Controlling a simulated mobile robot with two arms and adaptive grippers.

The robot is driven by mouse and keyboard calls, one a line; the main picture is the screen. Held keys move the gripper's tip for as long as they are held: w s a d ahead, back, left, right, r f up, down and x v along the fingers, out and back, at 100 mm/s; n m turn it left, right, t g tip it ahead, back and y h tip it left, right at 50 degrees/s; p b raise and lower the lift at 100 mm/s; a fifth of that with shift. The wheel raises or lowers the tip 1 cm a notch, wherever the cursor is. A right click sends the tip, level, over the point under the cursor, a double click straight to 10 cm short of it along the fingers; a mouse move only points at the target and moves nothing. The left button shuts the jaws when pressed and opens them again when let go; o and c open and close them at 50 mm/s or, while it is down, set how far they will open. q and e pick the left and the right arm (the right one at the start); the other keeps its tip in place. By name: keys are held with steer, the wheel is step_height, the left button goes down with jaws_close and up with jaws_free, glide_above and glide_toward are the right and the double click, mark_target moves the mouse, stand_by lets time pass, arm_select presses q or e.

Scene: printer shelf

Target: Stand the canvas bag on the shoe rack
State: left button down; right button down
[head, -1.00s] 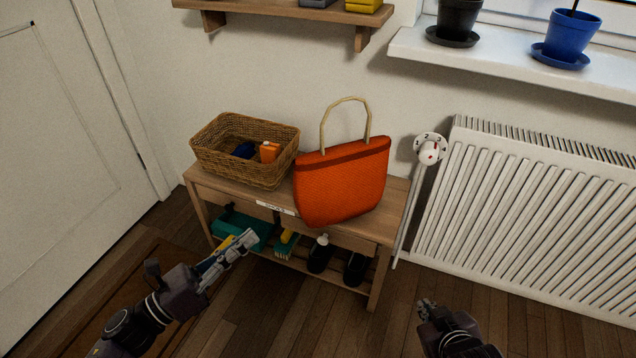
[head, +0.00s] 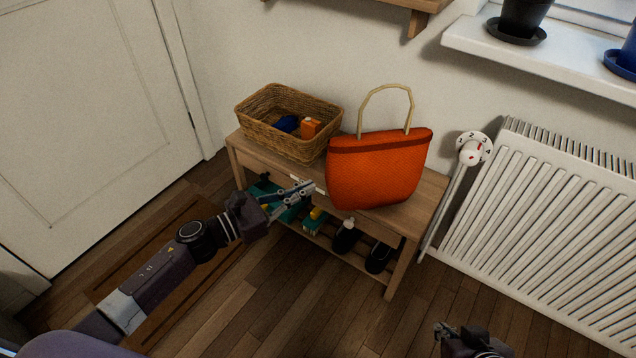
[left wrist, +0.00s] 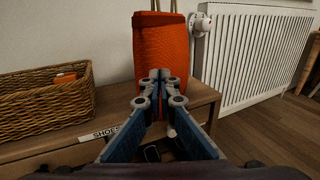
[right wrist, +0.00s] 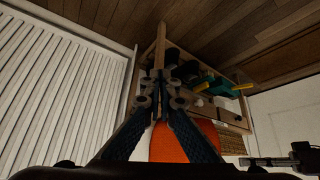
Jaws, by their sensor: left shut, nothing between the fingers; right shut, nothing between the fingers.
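The orange canvas bag (head: 378,172) with pale handles stands upright on top of the wooden shoe rack (head: 432,192), right of the basket. It also shows in the left wrist view (left wrist: 160,50), and in the right wrist view (right wrist: 172,145) partly behind the fingers. My left gripper (head: 306,188) is shut and empty, in front of the rack and left of the bag. In the left wrist view its fingertips (left wrist: 160,76) overlap the bag; I cannot tell whether they touch it. My right gripper (head: 440,328) is shut and empty, low at the bottom right, well away from the bag.
A wicker basket (head: 290,120) with blue and orange items stands on the rack's left part. Shoes (head: 380,256) and bottles sit on the lower shelf. A radiator (head: 540,210) with a valve (head: 472,150) is close on the right. The floor in front is clear.

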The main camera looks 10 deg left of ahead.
mark_target(328, 178)
arm_select(q)
steer(key=shift+x, duration=1.95)
arm_select(e)
steer(key=shift+w+a+r, duration=0.2)
steer(key=shift+w+r, duration=0.1)
steer(key=shift+w, duration=0.25)
steer(key=shift+t, duration=0.3)
